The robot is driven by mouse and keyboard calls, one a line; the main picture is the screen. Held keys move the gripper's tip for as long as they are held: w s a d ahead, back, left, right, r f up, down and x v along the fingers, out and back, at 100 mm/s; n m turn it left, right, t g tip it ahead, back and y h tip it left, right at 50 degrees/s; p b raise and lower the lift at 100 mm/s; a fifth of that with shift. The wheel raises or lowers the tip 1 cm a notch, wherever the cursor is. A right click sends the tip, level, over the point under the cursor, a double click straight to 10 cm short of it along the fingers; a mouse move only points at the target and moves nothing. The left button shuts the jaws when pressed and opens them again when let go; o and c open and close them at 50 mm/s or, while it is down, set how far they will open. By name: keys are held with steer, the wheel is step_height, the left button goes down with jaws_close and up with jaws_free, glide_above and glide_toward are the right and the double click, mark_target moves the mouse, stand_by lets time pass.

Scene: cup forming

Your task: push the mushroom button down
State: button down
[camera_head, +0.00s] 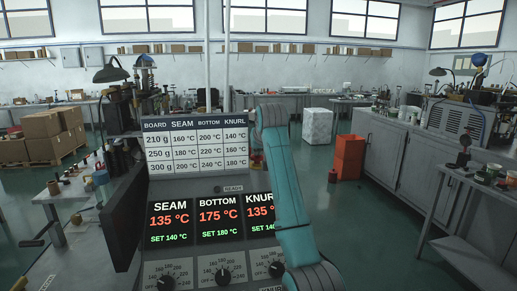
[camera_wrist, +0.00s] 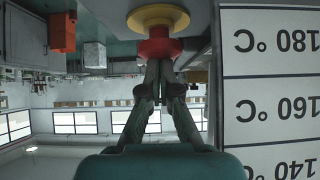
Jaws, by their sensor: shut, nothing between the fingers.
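The mushroom button (camera_wrist: 158,47) has a red cap on a round yellow base. It shows at the top middle of the wrist view, which is upside down. My gripper (camera_wrist: 158,64) is shut and empty. Its fingertips overlap the red cap in the picture, centred on it. I cannot tell whether they touch it or stand just above it. In the head view a small red patch (camera_head: 255,160) right of the temperature board may be the button. My teal arm hides most of that area, and the gripper is not clear there.
The temperature board (camera_head: 195,147) stands close beside my gripper, and in the wrist view the board (camera_wrist: 270,90) fills the right side. The control panel (camera_head: 206,238) is below it. A cabinet bench (camera_head: 400,155) is at right.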

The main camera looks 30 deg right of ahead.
mark_target(258, 158)
steer(key=shift+f, duration=0.8)
step_height(258, 158, up, 5)
steer(key=shift+s, duration=0.1)
steer(key=v, duration=1)
steer(key=shift+r, duration=0.3)
